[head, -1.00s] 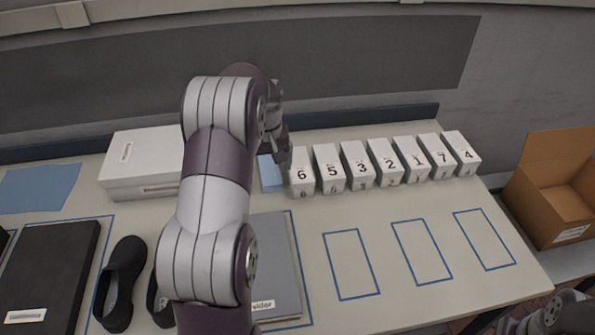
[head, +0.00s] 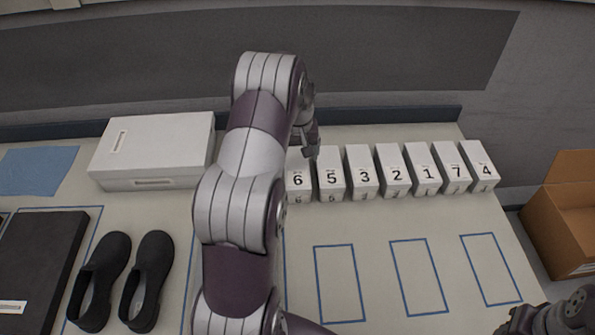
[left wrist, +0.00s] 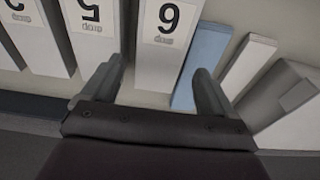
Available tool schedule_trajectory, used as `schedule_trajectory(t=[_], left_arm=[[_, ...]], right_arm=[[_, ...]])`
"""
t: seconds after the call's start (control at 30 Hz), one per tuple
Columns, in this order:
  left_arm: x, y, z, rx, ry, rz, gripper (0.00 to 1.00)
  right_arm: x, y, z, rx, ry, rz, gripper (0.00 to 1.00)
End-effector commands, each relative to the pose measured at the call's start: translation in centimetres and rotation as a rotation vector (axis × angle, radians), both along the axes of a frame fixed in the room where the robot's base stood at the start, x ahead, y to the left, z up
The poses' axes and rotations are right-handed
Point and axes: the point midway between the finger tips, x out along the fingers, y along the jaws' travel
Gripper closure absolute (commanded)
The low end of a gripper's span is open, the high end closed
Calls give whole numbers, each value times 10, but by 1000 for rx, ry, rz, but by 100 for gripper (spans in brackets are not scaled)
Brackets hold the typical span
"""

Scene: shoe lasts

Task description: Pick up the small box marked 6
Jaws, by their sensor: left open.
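The small white box marked 6 (head: 298,182) stands at the left end of a row of numbered boxes on the table. My left gripper (head: 311,150) is over the back of the row, close to boxes 6 and 5, and its arm covers the area left of box 6. In the left wrist view box 6 (left wrist: 158,50) lies upside down in the picture, between the two open fingers of the left gripper (left wrist: 155,95). The gripper is empty, and I cannot tell whether a finger touches the box. My right gripper (head: 525,318) is only partly in view at the lower right corner.
Box 5 (head: 331,180) stands close beside box 6, with several more numbered boxes to its right. A blue piece (left wrist: 205,55) lies on the other side of box 6. A large white box (head: 155,150), black shoes (head: 148,280) and a cardboard box (head: 565,215) stand around.

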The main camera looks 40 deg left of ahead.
Motion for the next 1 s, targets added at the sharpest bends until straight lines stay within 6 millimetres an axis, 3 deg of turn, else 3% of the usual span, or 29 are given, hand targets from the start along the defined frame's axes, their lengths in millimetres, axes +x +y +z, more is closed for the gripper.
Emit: schedule_trajectory(t=[0.3, 0.57, 0.67, 0.73, 1.0], left_arm=[[2, 6, -49, 0, 1, -1, 13], [3, 6, -57, 1, -2, 0, 13], [3, 6, -56, 1, -2, 0, 39], [3, 6, -56, 1, -2, 0, 62], [3, 7, -54, 1, -3, 0, 62]], right_arm=[[0, 0, 20, 0, 0, 0, 57], [0, 0, 19, 0, 0, 0, 57], [0, 0, 19, 0, 0, 0, 57], [0, 0, 19, 0, 0, 0, 57], [0, 0, 18, 0, 0, 0, 57]])
